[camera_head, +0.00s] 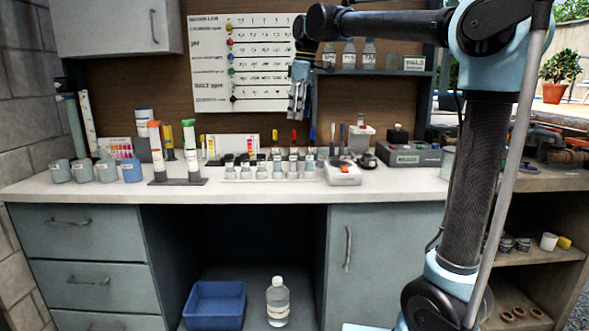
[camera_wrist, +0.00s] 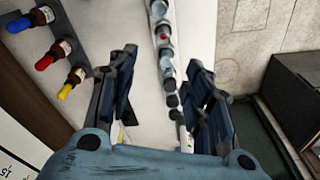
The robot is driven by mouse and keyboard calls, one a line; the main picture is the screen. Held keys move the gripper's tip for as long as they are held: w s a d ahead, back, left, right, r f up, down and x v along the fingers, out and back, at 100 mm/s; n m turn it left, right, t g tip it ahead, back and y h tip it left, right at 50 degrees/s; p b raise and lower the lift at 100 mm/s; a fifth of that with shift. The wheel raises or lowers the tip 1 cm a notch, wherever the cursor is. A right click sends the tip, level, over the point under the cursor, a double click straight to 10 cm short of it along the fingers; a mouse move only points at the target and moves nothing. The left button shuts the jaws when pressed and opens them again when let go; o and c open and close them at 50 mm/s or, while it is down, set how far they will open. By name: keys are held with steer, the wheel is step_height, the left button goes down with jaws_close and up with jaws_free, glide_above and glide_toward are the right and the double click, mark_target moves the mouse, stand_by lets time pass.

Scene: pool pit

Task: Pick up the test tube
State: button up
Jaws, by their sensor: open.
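My gripper (camera_head: 297,112) hangs fingers down above the back of the white counter, in front of the wall chart. In the wrist view its two fingers (camera_wrist: 163,98) are apart with nothing clearly held between them. A row of small clear vials with dark tops (camera_head: 270,170) stands below it; in the wrist view a line of vials (camera_wrist: 166,62) runs down between the fingers. Two tall tubes, one orange-capped (camera_head: 155,148) and one green-capped (camera_head: 190,148), stand upright in a dark base to the left. I cannot tell which piece is the test tube.
Droppers with blue, red (camera_wrist: 45,62) and yellow caps stand in a dark rack beside the fingers. Several blue-grey cups (camera_head: 105,170) stand at the counter's left. A white device (camera_head: 343,173) and a grey box (camera_head: 408,153) are right of the vials. A bottle shelf (camera_head: 380,72) is close behind.

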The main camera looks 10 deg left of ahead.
glide_above(293, 156)
steer(key=w, duration=0.2)
step_height(293, 156, down, 10)
steer(key=f, duration=0.1)
steer(key=shift+s+a+f, duration=0.1)
steer(key=shift+f, duration=1.2)
steer(key=shift+s+f, duration=0.1)
steer(key=shift+f, duration=1.15)
steer(key=c, duration=1)
